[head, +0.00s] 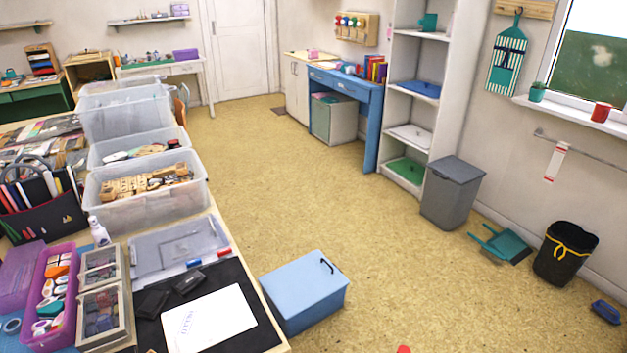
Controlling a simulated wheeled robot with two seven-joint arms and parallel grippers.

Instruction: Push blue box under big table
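A blue box (304,290) with a lighter blue lid and a dark handle stands on the floor beside the right edge of the big table (235,262). Part of its left side is hidden behind the table's edge. The big table fills the left of the view and is covered with craft things. Neither of my grippers shows in the head view.
Open floor (290,190) lies beyond and right of the box. A grey bin (452,195), a teal dustpan (501,243) and a black bin (565,254) stand along the right wall. A small red thing (403,349) shows at the bottom edge.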

